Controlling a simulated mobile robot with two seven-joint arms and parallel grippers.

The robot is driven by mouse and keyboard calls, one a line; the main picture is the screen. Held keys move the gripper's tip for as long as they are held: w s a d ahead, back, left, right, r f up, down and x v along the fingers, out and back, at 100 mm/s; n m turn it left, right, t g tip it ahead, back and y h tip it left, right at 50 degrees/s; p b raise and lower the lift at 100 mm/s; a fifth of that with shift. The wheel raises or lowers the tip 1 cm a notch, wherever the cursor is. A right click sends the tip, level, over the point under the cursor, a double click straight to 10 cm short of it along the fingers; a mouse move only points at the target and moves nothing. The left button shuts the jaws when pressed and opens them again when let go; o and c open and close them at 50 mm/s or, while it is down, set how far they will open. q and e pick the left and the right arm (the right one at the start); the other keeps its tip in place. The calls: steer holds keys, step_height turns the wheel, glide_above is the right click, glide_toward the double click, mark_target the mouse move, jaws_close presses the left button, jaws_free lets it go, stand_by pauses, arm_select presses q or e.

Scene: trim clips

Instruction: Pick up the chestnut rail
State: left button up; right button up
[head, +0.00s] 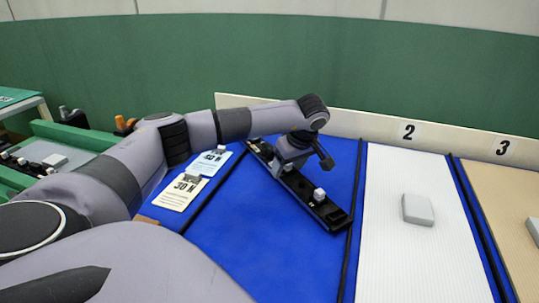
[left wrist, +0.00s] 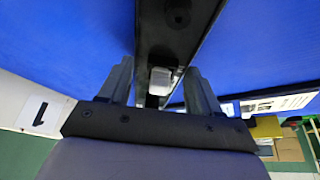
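A long dark rail (head: 335,217) lies slantwise on the blue mat in the head view; it looks nearly black, and no other rail shows on this mat. Small pale clips sit on it, one (head: 319,194) near its near end. My left gripper (head: 286,168) is low over the rail's middle part and hides some of it. In the left wrist view the rail (left wrist: 176,22) runs between the two fingers of the left gripper (left wrist: 160,80), with a pale clip between them. The fingers stand apart on either side of the rail; firm contact does not show. My right gripper is out of view.
Two cards (head: 181,192) lie left of the rail. A white ribbed mat (head: 420,260) with a grey block (head: 418,209) is on the right, beside a tan mat (head: 500,200). A low white wall (head: 360,128) with numbers stands behind. The blue mat (head: 265,245) is clear in front.

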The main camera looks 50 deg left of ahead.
arm_select(q)
steer(key=shift+c, duration=0.7)
steer(key=shift+r, duration=0.2)
step_height(320, 180, up, 20)
steer(key=p, duration=0.2)
steer(key=shift+f, duration=0.15)
